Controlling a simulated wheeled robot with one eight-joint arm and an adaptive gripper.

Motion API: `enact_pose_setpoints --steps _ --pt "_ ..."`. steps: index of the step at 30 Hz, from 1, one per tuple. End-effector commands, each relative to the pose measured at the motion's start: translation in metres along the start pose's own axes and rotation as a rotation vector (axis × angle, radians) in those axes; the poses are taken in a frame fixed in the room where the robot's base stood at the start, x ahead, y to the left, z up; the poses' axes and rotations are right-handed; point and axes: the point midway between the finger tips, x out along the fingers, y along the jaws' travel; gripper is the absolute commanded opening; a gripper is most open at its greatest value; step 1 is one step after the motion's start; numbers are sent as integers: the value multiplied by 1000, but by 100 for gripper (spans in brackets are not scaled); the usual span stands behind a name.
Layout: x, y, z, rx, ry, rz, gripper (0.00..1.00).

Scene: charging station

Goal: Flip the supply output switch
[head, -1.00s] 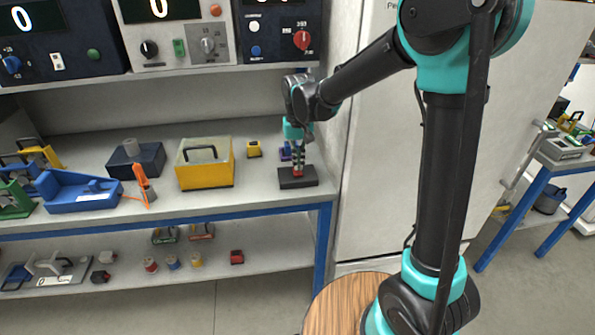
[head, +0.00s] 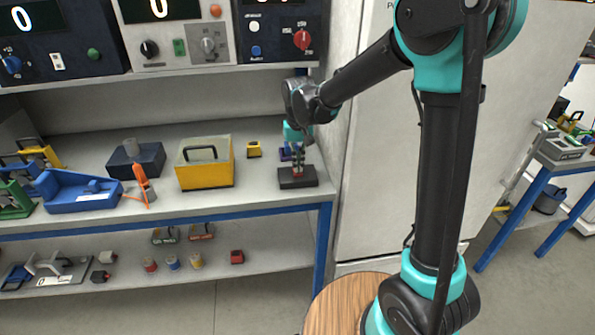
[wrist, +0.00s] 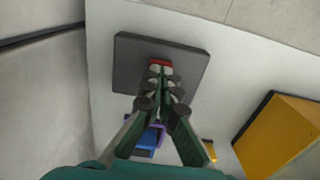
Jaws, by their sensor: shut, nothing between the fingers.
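My gripper (head: 298,168) is shut and empty, pointing down over a dark block (head: 312,181) at the right end of the bench. In the wrist view the fingertips (wrist: 160,76) are close together at a small red part (wrist: 160,63) on the dark block (wrist: 133,72). They overlap it in the picture, and I cannot tell whether they touch. The fingers partly hide the red part, so its position cannot be read. I cannot tell whether it is the supply output switch.
A yellow case (head: 205,168) stands left of the gripper, with a small yellow block (head: 254,150) nearby. A purple-and-blue item (wrist: 150,138) lies close behind the fingers. The instrument shelf (head: 200,73) is above, and a wall is just right of the bench.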

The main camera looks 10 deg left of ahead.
Motion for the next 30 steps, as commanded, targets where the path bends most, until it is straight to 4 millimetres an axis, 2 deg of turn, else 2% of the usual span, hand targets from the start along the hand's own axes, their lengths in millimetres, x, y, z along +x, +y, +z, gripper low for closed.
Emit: enact_pose_setpoints --steps 30 --pt "11 0 0 0 0 0 0"
